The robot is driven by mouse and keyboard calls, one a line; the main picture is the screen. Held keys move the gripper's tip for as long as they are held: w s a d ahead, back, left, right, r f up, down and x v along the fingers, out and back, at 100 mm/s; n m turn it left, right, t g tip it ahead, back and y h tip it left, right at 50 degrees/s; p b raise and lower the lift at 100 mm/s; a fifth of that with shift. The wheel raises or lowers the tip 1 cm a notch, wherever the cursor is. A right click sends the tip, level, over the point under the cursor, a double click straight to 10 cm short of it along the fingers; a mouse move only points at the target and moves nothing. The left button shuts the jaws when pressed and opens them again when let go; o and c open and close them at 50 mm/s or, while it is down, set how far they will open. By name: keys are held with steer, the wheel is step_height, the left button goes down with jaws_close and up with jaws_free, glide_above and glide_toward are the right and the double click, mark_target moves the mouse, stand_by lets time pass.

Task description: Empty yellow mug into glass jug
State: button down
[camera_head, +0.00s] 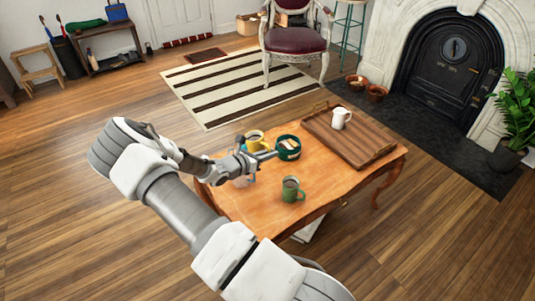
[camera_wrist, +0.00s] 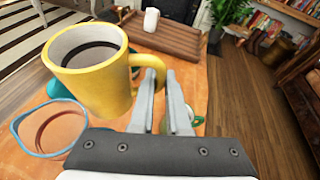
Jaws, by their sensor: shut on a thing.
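The yellow mug (camera_wrist: 96,85) is large in the wrist view, roughly upright, with dark liquid inside. It also shows in the head view (camera_head: 254,146), beyond my wrist. My gripper (camera_wrist: 165,88) is shut on the mug's handle; in the head view my gripper (camera_head: 266,155) points right across the table. The glass jug (camera_wrist: 48,130), with a blue rim, stands at the lower left of the wrist view, close beside the mug. In the head view the jug (camera_head: 243,181) is mostly hidden by my gripper. I cannot tell how high the mug is above the table.
A dark green container (camera_head: 288,148) stands right of the yellow mug. A green mug (camera_head: 291,189) with dark contents stands nearer the table's front. The wooden table (camera_head: 255,207) has bare room around the green mug.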

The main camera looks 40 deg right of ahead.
mark_target(251, 144)
steer(key=shift+s+d+r+n+h+b, duration=0.1)
steer(key=shift+r+n+h+b, duration=0.05)
steer(key=shift+r+n+h, duration=0.25)
steer(key=shift+s+d+r+n+h+b, duration=0.1)
steer(key=shift+r+n+h+b, duration=0.05)
steer(key=shift+r+n+h, duration=0.2)
steer(key=r+n+h+b, duration=0.1)
steer(key=n+h+b, duration=0.1)
steer(key=shift+a+r+n+g+b, duration=0.1)
steer(key=shift+n+g+b, duration=0.2)
steer(key=shift+g, duration=0.1)
steer(key=shift+w+a+f+n+b, duration=0.15)
steer(key=shift+w+f+n+b, duration=0.1)
steer(key=shift+f+b, duration=0.5)
steer(key=shift+w+a+r+n+h+b, duration=0.15)
steer(key=shift+r+n+h+b, duration=0.15)
steer(key=shift+n+h+b, duration=0.15)
steer(key=shift+w+a+r+n+h+b, duration=0.1)
steer(key=shift+r+n+h+b, duration=0.15)
steer(key=shift+n+h+b, duration=0.15)
steer(key=shift+w+a+n+b, duration=0.1)
steer(key=shift+w+n+b, duration=0.05)
steer(key=shift+n+b, duration=0.15)
steer(key=shift+w+a+r+n+t+h, duration=0.15)
steer(key=shift+w+a+n+t+h, duration=0.2)
steer(key=shift+n, duration=0.3)
steer(key=shift+w+a+r+n+t+h, duration=0.15)
steer(key=shift+w+n+t+h, duration=0.15)
steer(key=shift+n+h, duration=0.25)
